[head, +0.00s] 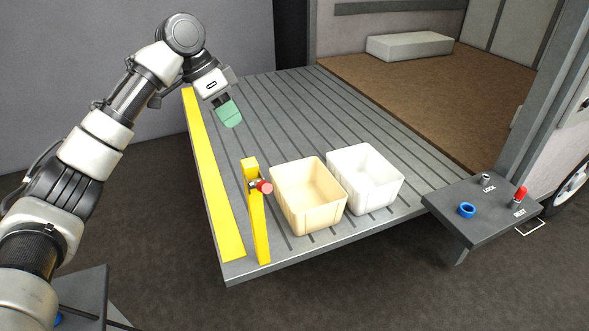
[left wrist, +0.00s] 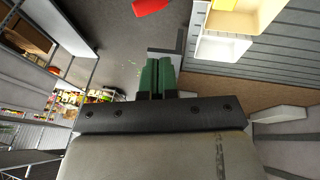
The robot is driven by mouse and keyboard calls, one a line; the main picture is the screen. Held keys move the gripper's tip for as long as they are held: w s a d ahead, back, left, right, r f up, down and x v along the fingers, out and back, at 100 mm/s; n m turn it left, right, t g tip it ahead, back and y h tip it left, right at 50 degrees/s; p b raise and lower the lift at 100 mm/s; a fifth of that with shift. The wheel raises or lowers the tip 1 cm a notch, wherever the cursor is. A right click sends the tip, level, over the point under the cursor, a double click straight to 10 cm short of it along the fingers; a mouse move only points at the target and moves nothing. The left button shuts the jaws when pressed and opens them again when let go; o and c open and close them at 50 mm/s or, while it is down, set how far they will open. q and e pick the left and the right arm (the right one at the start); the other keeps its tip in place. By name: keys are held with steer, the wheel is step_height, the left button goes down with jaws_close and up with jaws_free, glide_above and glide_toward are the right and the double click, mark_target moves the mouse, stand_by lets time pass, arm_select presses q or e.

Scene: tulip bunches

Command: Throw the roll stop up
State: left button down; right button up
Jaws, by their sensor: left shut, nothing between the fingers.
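The roll stop appears to be the long yellow strip (head: 213,185) along the left edge of the grey platform (head: 290,262); it looks laid flat. Beside its near end is a narrower yellow bar (head: 257,225) with a small metal fitting and a red knob (head: 265,187). My left gripper (head: 231,118) has green fingers, shut and empty, above the platform's far left part, right of the strip and apart from the knob. The shut fingers (left wrist: 157,76) also show in the left wrist view. My right gripper is not in view.
A cream bin (head: 308,213) and a white bin (head: 365,200) stand on the platform, right of the yellow bar. A side shelf (head: 477,230) marked LOCK and REST has a blue ring (head: 466,210) and a red-topped pin (head: 520,194). The platform's far part is clear.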

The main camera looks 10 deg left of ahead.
arm_select(q)
steer(key=p+x, duration=0.1)
steer(key=x, duration=0.3)
steer(key=s+p+x, duration=0.1)
steer(key=x, duration=0.3)
steer(key=p+x, duration=0.1)
steer(key=x, duration=0.3)
steer(key=shift+s+a+f+p, duration=0.25)
steer(key=shift+f+p, duration=0.1)
steer(key=shift+f, duration=0.25)
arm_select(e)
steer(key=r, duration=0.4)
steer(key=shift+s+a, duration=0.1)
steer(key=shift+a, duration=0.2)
arm_select(q)
steer(key=shift+f, duration=0.1)
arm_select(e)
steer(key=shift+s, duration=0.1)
